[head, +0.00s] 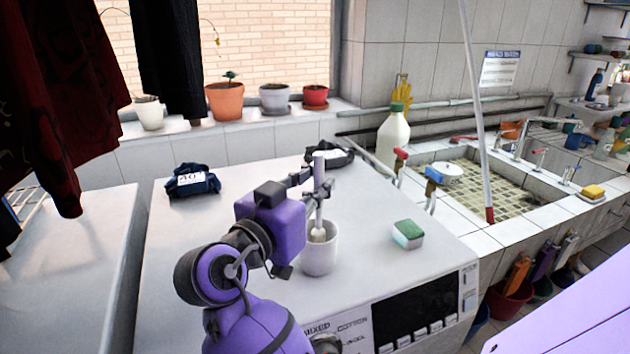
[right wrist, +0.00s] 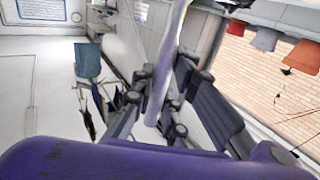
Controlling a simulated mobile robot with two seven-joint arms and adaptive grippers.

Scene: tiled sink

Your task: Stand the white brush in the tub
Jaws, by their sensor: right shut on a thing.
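The white brush (head: 318,235) is upright above the washing machine top, with its lower end inside the mouth of the white tub (head: 318,262). Whether that end touches the tub's bottom is hidden by the tub wall. My right gripper (head: 318,188) is shut on the brush's handle, well above the tub's rim. In the right wrist view the pale handle (right wrist: 172,50) runs between the two fingers of the right gripper (right wrist: 162,95). The tub stands upright on the machine top. My left gripper is not in view.
A green and white sponge (head: 408,234) lies right of the tub. A dark blue folded cloth (head: 192,181) lies at the back left, and a dark item (head: 338,154) lies behind the gripper. The tiled sink (head: 470,190) is at the right.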

